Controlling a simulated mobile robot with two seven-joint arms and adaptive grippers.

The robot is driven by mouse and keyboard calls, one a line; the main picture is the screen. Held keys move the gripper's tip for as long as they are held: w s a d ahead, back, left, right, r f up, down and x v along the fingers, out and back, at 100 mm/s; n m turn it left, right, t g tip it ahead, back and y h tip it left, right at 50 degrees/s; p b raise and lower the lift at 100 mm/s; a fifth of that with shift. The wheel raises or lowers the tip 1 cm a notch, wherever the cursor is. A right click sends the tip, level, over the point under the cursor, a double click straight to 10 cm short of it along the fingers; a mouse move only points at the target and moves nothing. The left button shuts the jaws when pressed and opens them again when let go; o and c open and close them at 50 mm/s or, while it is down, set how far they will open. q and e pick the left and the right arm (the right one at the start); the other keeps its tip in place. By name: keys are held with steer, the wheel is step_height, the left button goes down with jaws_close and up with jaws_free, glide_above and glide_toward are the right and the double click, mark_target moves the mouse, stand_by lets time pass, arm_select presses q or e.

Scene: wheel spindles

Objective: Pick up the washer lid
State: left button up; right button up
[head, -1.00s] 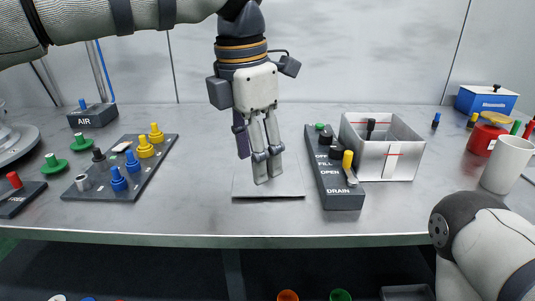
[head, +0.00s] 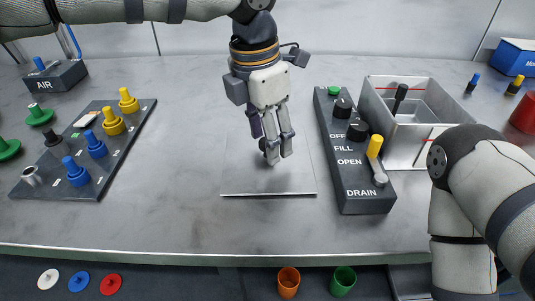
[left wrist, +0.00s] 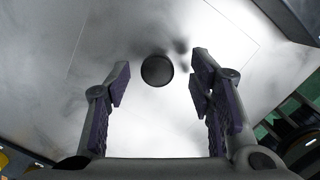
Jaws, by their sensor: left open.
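The washer lid (head: 243,178) is a thin, pale grey square plate lying at the middle of the grey bench. Its round black knob (left wrist: 157,70) shows in the left wrist view; in the head view it is mostly hidden behind my fingers. My left gripper (head: 279,158) points down over the lid, its fingers overlapping the knob in the head view. In the left wrist view the open fingers (left wrist: 160,80) stand apart on either side, with the knob between their tips and nothing held. My right gripper is out of view.
A dark valve panel (head: 365,200) with knobs and a yellow lever stands right of the lid, beside an open grey tank (head: 405,153). A rack of coloured spindles (head: 85,155) is at left. Cups and discs sit below the front edge. Bench between rack and lid is clear.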

arm_select(q)
steer(key=shift+w+f, duration=0.15)
steer(key=shift+f, duration=0.75)
steer(key=shift+r, duration=0.1)
jaws_close()
